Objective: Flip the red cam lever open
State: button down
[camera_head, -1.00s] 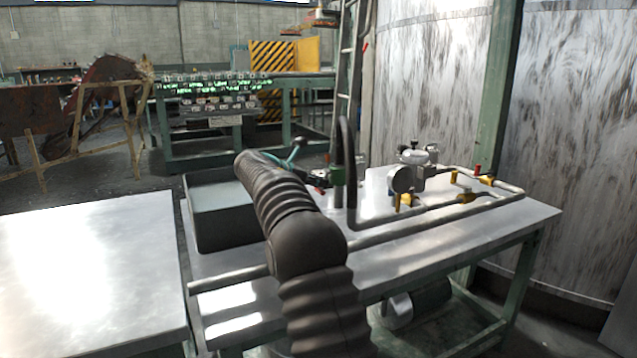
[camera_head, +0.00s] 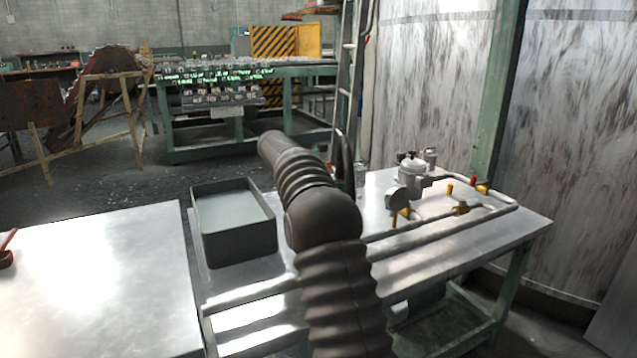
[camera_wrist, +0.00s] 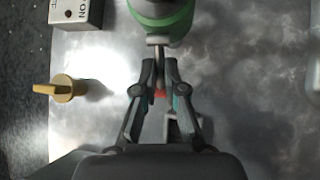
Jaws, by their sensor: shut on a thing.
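In the wrist view my gripper (camera_wrist: 160,72) has its fingers close together just below a fitting with a green collar (camera_wrist: 165,22). A grey stem runs down from this fitting to the fingertips. A small red piece (camera_wrist: 160,94), which looks like part of the red cam lever, shows between the fingers. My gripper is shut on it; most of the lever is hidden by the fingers. In the head view my arm hides the gripper, the lever and most of the fitting. A black hose loop (camera_head: 346,158) shows just behind my arm.
A dark grey tray (camera_head: 240,243) stands left of my arm on the metal table. Pipework with a gauge (camera_head: 398,198) and a yellow valve (camera_head: 461,208) lies to the right. In the wrist view are a yellow knob (camera_wrist: 62,88) and a small box (camera_wrist: 75,12).

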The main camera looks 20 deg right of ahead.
jog(key=y, duration=0.1)
jog(key=r+y, duration=0.1)
jog(key=shift+d+y, duration=0.1)
jog(key=shift+y, duration=0.3)
jog(key=shift+d+r+m+y, duration=0.1)
jog(key=shift+r+m+y, duration=0.15)
jog(key=shift+y, duration=0.7)
jog(key=shift+r+m+y, duration=0.15)
jog(key=shift+r+y, duration=0.2)
jog(key=shift+y, duration=0.6)
jog(key=c, duration=1.2)
grip_release()
jog(key=shift+c, duration=0.2)
